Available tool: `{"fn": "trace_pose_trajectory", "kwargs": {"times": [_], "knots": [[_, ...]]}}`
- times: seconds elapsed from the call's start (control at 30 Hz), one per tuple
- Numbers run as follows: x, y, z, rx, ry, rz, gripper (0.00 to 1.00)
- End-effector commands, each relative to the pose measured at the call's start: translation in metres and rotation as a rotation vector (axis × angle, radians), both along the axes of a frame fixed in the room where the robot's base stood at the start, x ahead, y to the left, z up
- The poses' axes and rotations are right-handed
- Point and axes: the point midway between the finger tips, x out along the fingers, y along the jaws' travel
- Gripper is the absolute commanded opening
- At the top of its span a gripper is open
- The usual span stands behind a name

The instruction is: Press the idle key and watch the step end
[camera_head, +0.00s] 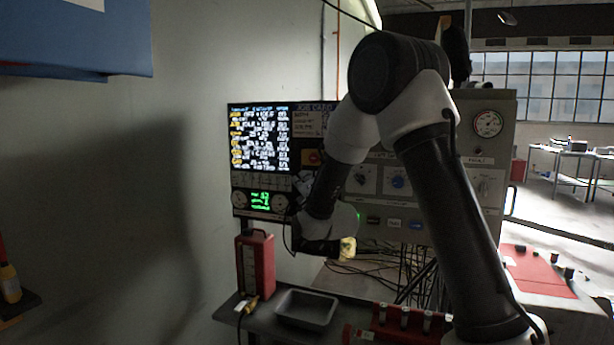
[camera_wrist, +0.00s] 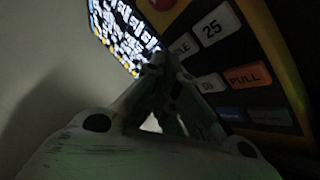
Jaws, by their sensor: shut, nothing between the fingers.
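In the wrist view a dark key panel with a yellow edge (camera_wrist: 268,28) fills the right side, tilted. It carries a pale key ending in "LE" (camera_wrist: 183,45), with its left part hidden behind my fingers. Beside it are a white "25" key (camera_wrist: 212,27) and an orange "PULL" key (camera_wrist: 246,77). My gripper (camera_wrist: 158,62) is shut and empty, its tips over or close to the "LE" key; I cannot tell whether they touch. A lit screen with lines of text (camera_head: 259,138) stands behind my arm in the head view; it also shows in the wrist view (camera_wrist: 122,38).
A grey cabinet with knobs and a gauge (camera_head: 488,123) stands behind my arm. Below are a dark tray (camera_head: 305,309), a red box (camera_head: 256,262) and loose cables (camera_head: 385,277). A blue box (camera_head: 75,40) juts out at upper left.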

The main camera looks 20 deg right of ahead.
Motion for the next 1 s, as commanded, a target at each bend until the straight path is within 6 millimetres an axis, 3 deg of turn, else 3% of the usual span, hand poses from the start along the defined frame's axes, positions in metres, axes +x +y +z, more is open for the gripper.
{"fn": "trace_pose_trajectory", "kwargs": {"times": [0.47, 1.0], "knots": [[-0.005, 0.004, 0.0, 0.0, 0.0, 0.001, 0.0], [-0.042, 0.031, 0.0, 0.001, 0.0, 0.002, 0.0]]}}
